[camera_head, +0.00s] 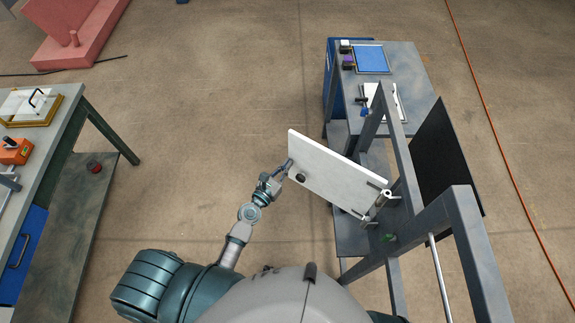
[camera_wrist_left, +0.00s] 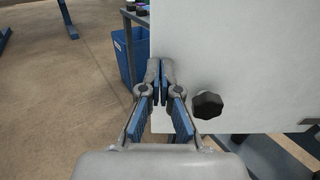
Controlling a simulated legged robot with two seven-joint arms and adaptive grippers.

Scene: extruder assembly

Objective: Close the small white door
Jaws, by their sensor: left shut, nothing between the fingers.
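The small white door (camera_head: 335,178) stands open in the head view, swung out to the left from its hinges on the grey frame. A black knob (camera_head: 300,177) sits near its free lower corner. The door (camera_wrist_left: 240,60) fills the right of the left wrist view, with the knob (camera_wrist_left: 207,105) right of the fingers. My left gripper (camera_head: 287,168) is shut and empty at the door's free left edge. In the wrist view its fingertips (camera_wrist_left: 161,65) overlap the door's edge; I cannot tell whether they touch it. My right gripper is not in view.
The grey frame (camera_head: 401,170) carries the door and a black panel (camera_head: 443,158). A grey table (camera_head: 413,72) with a blue tray (camera_head: 371,59) stands behind. A workbench (camera_head: 65,130) is at the left. The floor between is clear.

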